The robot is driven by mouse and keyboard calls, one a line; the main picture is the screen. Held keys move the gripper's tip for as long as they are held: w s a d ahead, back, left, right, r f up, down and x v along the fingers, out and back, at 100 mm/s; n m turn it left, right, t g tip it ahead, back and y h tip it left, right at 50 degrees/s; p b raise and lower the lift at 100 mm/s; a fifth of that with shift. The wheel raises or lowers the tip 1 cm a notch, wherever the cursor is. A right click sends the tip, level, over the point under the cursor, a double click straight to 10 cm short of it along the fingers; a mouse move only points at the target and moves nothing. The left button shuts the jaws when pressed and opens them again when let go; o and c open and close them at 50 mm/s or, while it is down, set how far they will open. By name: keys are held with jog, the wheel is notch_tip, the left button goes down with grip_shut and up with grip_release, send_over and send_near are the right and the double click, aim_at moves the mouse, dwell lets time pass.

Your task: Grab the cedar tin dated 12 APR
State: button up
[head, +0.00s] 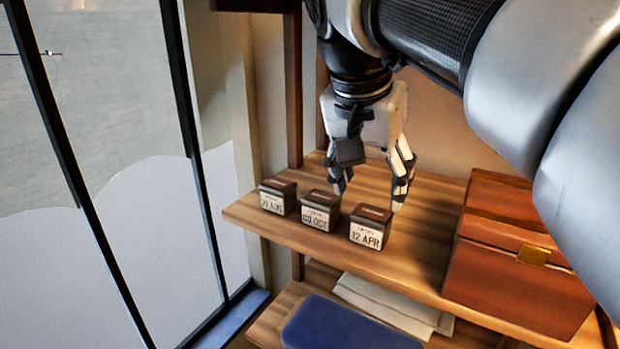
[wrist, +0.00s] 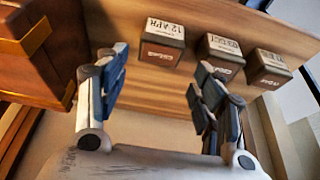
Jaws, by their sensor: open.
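The tin dated 12 APR (head: 366,236) is a small dark box with a white label, the rightmost of three alike tins in a row on the wooden shelf. In the wrist view the same tin (wrist: 162,31) appears upside down, just beyond the gap between the fingertips. My gripper (head: 370,196) is open and empty, its fingers pointing down behind and above the row. In the wrist view my gripper (wrist: 162,68) has both fingers apart with nothing between them. The small word above the date is too blurred to read.
The middle tin (head: 320,216) and left tin (head: 278,199) stand close by, with small gaps between them. A brown leather case (head: 515,285) stands to the right. The wooden shelf (head: 428,215) is bare between it and the 12 APR tin. A blue item (head: 345,327) lies below.

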aim_at(372, 213)
jog(key=x, duration=0.8)
jog(key=shift+f, duration=0.4)
jog(key=shift+c, duration=0.3)
jog(key=shift+r, duration=0.1)
jog(key=c, duration=0.8)
